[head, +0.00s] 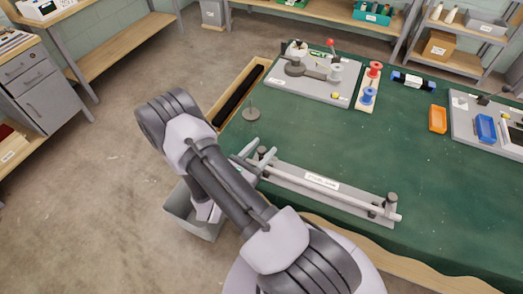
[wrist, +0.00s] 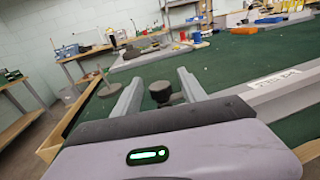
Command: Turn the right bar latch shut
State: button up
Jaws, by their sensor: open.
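A long grey bar fixture (head: 325,182) with a white label lies along the near edge of the green table; its labelled part also shows in the wrist view (wrist: 270,85). A dark knob-like latch (head: 391,198) stands at its right end, with a pale bar end beside it. Another dark knob (wrist: 160,90) is at the left end, seen between my fingers in the wrist view. My gripper (head: 257,156) is open at that left end, away from the right latch. Whether the fingers touch the left knob cannot be told. The right latch's turn is too small to read.
A grey disc with a thin post (head: 251,114) stands beyond my gripper. A wooden tray with a dark strip (head: 238,96) runs along the left edge. The table's middle is clear.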

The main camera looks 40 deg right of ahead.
grip_shut()
jog(key=shift+w+m+g, duration=0.1)
jog(key=shift+m+g, duration=0.2)
jog(key=shift+g, duration=0.1)
jog(key=m+g+b, duration=0.1)
jog(key=m+g, duration=0.1)
jog(key=g, duration=0.2)
jog(key=shift+f+m, duration=0.1)
jog(key=shift+m, duration=0.3)
jog(key=m+g, duration=0.1)
jog(key=g, duration=0.2)
jog(key=m+g+y+b, duration=0.1)
jog(key=m+g, duration=0.1)
jog(key=g, duration=0.1)
jog(key=shift+m, duration=0.3)
jog(key=m+g+y+b, duration=0.1)
jog(key=m+g+y, duration=0.5)
jog(key=g, duration=0.1)
jog(key=shift+m+g+y, duration=0.3)
jog(key=shift+y, duration=0.1)
